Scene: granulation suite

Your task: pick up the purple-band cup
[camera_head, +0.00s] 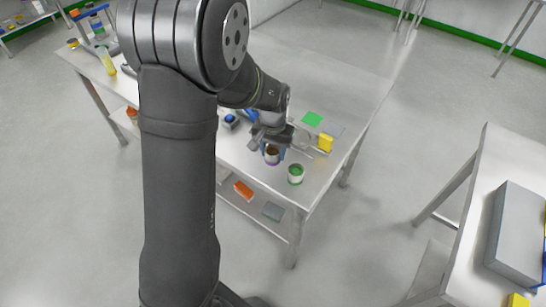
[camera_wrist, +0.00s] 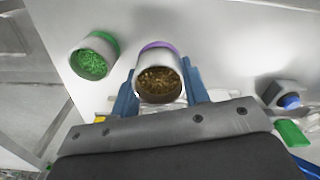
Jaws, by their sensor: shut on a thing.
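The purple-band cup (camera_wrist: 158,78) is a pale cup with a purple stripe and brown granules inside. In the wrist view it sits between the two blue fingers of my gripper (camera_wrist: 160,98), which is shut on it. In the head view the cup (camera_head: 272,155) is below my gripper (camera_head: 272,148) near the table's front edge. I cannot tell whether its base touches the table. A green-band cup (camera_head: 295,174) with green granules stands apart from it, nearer the table corner; it also shows in the wrist view (camera_wrist: 93,56).
A dark item with a blue top (camera_head: 230,120) is to the left. An orange box (camera_head: 243,190) lies on the lower shelf.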

